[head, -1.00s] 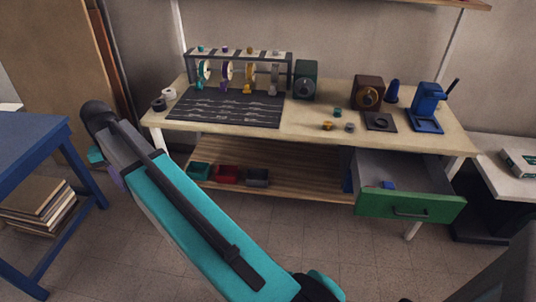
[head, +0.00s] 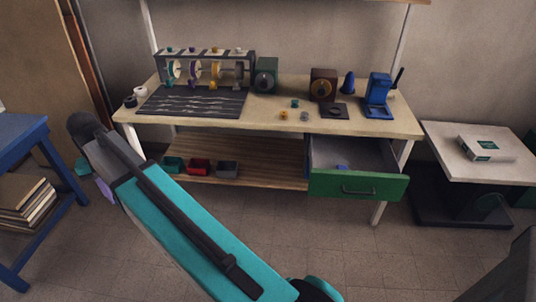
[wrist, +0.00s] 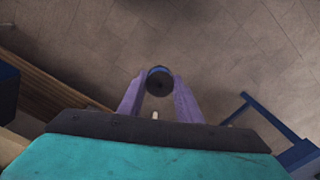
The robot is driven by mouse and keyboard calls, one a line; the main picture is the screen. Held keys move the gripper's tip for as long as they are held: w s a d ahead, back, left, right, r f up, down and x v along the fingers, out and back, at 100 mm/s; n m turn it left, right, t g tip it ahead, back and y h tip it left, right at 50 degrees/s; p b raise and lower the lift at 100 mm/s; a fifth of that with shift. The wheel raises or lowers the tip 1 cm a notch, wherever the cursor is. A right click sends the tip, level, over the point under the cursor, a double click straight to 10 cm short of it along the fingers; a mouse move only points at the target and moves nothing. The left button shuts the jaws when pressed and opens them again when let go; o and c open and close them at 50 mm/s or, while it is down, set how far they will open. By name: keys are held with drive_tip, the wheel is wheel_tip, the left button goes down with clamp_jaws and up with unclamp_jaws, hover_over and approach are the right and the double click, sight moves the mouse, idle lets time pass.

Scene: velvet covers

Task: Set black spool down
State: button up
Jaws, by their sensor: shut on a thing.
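In the head view only a purple bit of my gripper (head: 104,189) shows beside my turquoise arm, and the spool is hidden there.
A workbench (head: 300,118) carries a spool rack (head: 205,68), a dark mat (head: 195,102), a dark roll (head: 130,101) and a white roll (head: 140,91). Its green drawer (head: 357,186) is open. A blue table (head: 22,135) stands left, a pale side table (head: 480,162) right.

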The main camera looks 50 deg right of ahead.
drive_tip(key=shift+s+a, duration=0.25)
drive_tip(key=shift+s, duration=0.25)
drive_tip(key=shift+d, duration=0.35)
